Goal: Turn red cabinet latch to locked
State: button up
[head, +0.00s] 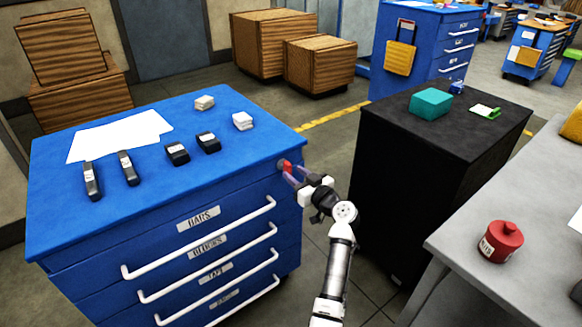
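The red latch (286,166) sits at the upper right corner of the front of the blue cabinet (215,185), just under the top edge. My gripper (292,174) is right at the latch, with its fingertips around or beside it. The fingers look spread apart, but the view is too small to show whether they touch the latch. The latch's turned position is hard to read, since my fingers partly cover it.
The blue cabinet has white drawer handles (205,240); papers (120,136) and small dark blocks (177,153) lie on top. A black cabinet (425,165) stands close to the right of my arm. A grey table (480,235) with a red pot (501,241) is nearer right.

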aim_at(286, 168)
jog(key=shift+x, duration=1.45)
jog(key=shift+c, duration=0.3)
grip_shut()
